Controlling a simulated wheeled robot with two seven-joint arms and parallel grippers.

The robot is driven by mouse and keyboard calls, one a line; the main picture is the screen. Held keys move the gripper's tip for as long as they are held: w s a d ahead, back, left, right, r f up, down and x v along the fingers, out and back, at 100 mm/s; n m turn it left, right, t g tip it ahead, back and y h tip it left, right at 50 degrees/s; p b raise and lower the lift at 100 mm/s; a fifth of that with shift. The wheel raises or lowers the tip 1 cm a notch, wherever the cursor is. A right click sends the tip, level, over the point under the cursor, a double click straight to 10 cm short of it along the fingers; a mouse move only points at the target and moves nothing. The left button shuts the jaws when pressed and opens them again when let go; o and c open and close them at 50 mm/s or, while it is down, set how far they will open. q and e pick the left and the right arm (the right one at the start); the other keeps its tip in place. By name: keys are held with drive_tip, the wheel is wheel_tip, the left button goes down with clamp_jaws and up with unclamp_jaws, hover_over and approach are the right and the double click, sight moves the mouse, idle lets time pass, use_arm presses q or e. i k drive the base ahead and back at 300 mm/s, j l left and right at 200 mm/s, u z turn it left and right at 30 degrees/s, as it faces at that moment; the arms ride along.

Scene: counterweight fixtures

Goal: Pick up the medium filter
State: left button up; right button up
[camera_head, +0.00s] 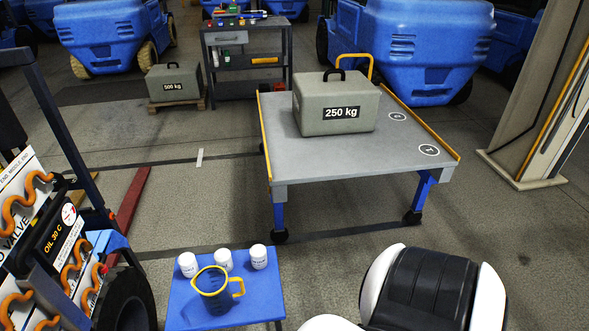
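Three white cylindrical cans with dark print stand in a row along the back of a small blue table (262,306). They are the left can (188,265), the middle can (223,259) and the right can (258,257). They look like the filters, but their print is too small to read and their sizes look close, so I cannot tell which is the medium one. A dark measuring jug with a yellow rim and handle (214,291) stands in front of them and partly overlaps the middle can. Neither of my grippers is in view.
A grey wheeled table (330,160) carries a 250 kg weight (320,97). A 500 kg weight (173,83) sits on a pallet beside a tool cart (246,60). Floor behind the blue table is mostly clear.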

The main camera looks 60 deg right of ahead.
sight(258, 252)
drive_tip(key=z, duration=1.45)
drive_tip(key=i+l+u, duration=0.1)
drive_tip(key=l, duration=0.2)
drive_tip(key=i+l+u, duration=0.1)
drive_tip(key=i+l, duration=0.25)
drive_tip(key=l, duration=0.3)
drive_tip(key=u, duration=0.05)
